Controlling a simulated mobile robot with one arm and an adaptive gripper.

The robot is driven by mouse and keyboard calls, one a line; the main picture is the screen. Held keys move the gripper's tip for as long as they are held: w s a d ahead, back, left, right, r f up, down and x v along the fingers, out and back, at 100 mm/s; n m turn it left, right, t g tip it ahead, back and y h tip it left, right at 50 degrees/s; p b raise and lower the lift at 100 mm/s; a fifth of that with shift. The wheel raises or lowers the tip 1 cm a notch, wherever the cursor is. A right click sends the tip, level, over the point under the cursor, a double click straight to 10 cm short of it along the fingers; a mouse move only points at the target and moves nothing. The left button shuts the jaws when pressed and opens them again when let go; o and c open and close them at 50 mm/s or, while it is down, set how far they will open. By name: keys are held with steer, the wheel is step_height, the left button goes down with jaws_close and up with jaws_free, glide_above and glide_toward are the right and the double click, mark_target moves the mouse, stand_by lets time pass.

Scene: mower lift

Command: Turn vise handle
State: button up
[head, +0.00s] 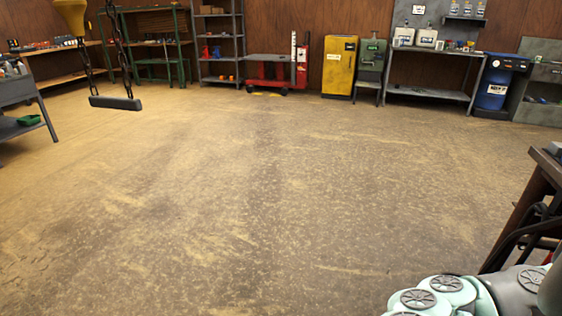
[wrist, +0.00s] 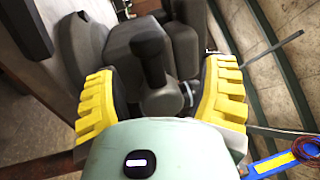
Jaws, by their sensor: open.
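In the wrist view my gripper (wrist: 160,72) is open, with one yellow ridged finger on the left and one on the right. A dark grey, rounded body that looks like the vise (wrist: 184,48) lies in front of and between the fingers. A black-ended bar, seemingly the vise handle (wrist: 150,58), stands out between the fingers, with a gap on each side. I cannot tell how deep it sits between them. The gripper's mint-green housing hides the near part. The head view does not show the vise or gripper, only my mint-green arm at the lower right.
A dark workbench (head: 541,180) stands at the right edge of the head view. A thin metal rod (wrist: 272,48) and a blue-and-yellow tool (wrist: 275,163) lie right of the gripper in the wrist view. A hanging chain (head: 119,45) is at upper left. The middle floor is clear.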

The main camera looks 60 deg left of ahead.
steer(key=shift+a, duration=0.1)
steer(key=v, duration=1.2)
stand_by(0.4)
